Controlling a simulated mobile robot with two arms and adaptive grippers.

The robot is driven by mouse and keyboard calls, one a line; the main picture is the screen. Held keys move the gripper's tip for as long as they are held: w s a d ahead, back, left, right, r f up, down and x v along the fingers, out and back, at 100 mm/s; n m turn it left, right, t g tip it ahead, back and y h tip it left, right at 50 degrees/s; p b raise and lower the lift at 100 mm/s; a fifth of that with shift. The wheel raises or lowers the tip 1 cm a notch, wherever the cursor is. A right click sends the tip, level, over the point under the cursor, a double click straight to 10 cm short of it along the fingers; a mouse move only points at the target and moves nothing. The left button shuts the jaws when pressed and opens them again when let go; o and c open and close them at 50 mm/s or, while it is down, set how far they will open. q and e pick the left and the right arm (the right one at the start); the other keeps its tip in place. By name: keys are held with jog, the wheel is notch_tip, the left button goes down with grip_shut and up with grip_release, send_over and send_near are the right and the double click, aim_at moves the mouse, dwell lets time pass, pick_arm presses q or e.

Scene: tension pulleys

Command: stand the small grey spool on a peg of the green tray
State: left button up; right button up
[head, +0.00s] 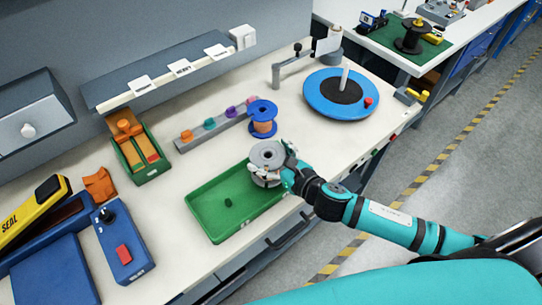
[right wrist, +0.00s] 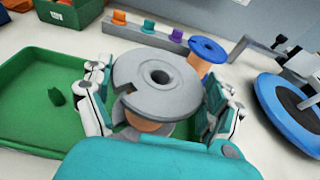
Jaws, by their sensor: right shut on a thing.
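The small grey spool (head: 267,155) has a pale grey flange with a centre hole and a notch in its rim, and some copper-coloured winding below. It is upright at the right end of the green tray (head: 206,210). My right gripper (head: 270,171) is shut on it, with a finger on either side in the right wrist view (right wrist: 160,105). The spool's underside is hidden, so I cannot tell whether it touches the tray or a peg. One short dark green peg (head: 228,202) stands bare in the tray's middle. My left gripper is not in view.
A blue spool with copper winding (head: 263,118) stands just behind the tray. A grey strip with coloured knobs (head: 209,124), a blue turntable (head: 312,95) and a green bin (head: 138,170) stand farther back. A blue control box (head: 122,246) lies left of the tray.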

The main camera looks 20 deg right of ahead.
jog(key=shift+f, duration=0.1)
jog(key=shift+f+b, duration=1)
jog(key=shift+f, duration=0.2)
jog(key=shift+s+f, duration=0.15)
jog(key=shift+f, duration=0.1)
jog(key=o, duration=1.3)
jog(key=shift+o, duration=0.6)
jog(key=v, duration=1.2)
